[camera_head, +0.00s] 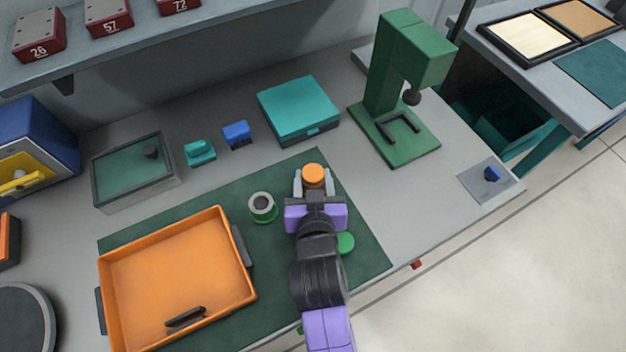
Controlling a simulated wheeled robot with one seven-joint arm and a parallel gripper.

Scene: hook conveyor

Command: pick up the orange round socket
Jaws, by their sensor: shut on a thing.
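The orange round socket (314,174) is a short orange cylinder near the far edge of the green mat (285,262). My gripper (313,182) is shut on it, with one grey finger on each side. The arm reaches in from the bottom of the view. I cannot tell whether the socket rests on the mat or is lifted, because the gripper hides its lower part.
A grey ring-shaped piece (262,207) stands just left of my gripper. A green round piece (345,243) sits beside my wrist. An orange tray (178,275) fills the mat's left. A teal box (299,108) and green press (398,100) stand behind.

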